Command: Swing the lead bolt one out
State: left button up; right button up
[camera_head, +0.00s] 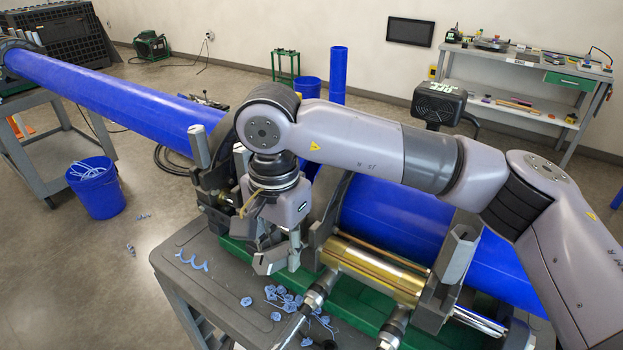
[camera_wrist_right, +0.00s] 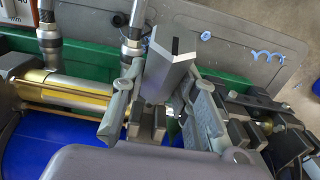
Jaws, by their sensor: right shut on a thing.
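My right gripper (camera_head: 280,238) reaches down from above onto the front of the pipe fusion machine, beside the blue pipe. It is shut on a grey angular bolt head (camera_head: 270,262), which I take to be lead bolt one. In the right wrist view, this bolt head (camera_wrist_right: 170,68) sits between the two fingers of the gripper (camera_wrist_right: 160,108). The bolt's shank and pivot are mostly hidden by the gripper. Similar grey bolt heads stand on the left clamp (camera_head: 199,146) and at the right clamp (camera_head: 459,254). My left gripper is not in view.
The long blue pipe (camera_head: 110,95) runs through the clamps. A brass-coloured cylinder (camera_head: 375,270) and hose fittings (camera_head: 322,285) lie close right of the gripper. Blue shavings (camera_head: 285,297) lie on the grey cart top (camera_head: 215,262). A blue bucket (camera_head: 98,190) stands on the floor at left.

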jog(key=shift+s+a+f, duration=0.1)
jog(key=shift+f, duration=0.05)
jog(key=shift+s+a+f+b, duration=0.15)
jog(key=shift+s+f+b, duration=0.05)
jog(key=shift+f+b, duration=0.25)
jog(key=shift+s+a+f+b, duration=0.1)
jog(key=shift+s+f+b, duration=0.05)
jog(key=shift+f+b, duration=0.25)
jog(key=shift+f+b, duration=0.2)
jog(key=shift+b, duration=0.3)
jog(key=shift+s+r, duration=0.1)
jog(key=o, duration=2)
